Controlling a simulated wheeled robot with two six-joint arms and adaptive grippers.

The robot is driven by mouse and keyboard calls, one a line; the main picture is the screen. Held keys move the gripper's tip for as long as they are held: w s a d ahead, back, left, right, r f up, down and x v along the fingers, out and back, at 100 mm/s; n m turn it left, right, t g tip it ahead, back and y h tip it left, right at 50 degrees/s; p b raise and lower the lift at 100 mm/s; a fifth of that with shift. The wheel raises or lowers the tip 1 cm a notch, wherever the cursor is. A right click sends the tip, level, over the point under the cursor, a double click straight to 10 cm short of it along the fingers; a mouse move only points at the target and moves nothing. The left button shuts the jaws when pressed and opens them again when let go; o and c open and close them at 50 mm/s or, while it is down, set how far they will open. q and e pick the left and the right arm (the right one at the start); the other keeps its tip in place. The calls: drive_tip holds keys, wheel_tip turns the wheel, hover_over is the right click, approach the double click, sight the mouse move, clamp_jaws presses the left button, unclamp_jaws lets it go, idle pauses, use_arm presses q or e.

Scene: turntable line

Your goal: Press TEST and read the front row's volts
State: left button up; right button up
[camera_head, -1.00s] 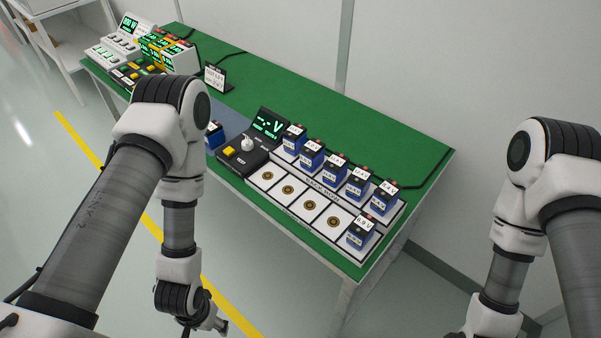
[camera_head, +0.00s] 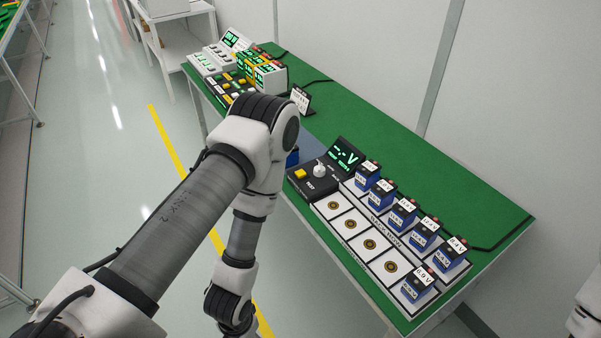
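The tester (camera_head: 322,172) is a dark box on the green table, with a yellow TEST button (camera_head: 299,174), a white knob (camera_head: 320,170) and a green-lit display (camera_head: 344,153) showing dashes and V. The front row (camera_head: 351,224) is a white strip of round brass contacts, with one blue battery (camera_head: 419,284) at its right end. The back row holds several blue batteries (camera_head: 403,214) with white volt labels. My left arm's forearm hangs in front of the table's near edge. My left gripper lies below the picture's edge, and my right gripper is out of view.
A small sign (camera_head: 300,99) stands near the table's middle. Grey and yellow instruments with lit displays (camera_head: 262,70) fill the far left end. Green surface (camera_head: 400,145) behind the batteries is mostly clear.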

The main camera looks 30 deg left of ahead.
use_arm(q)
clamp_jaws()
idle(1.3)
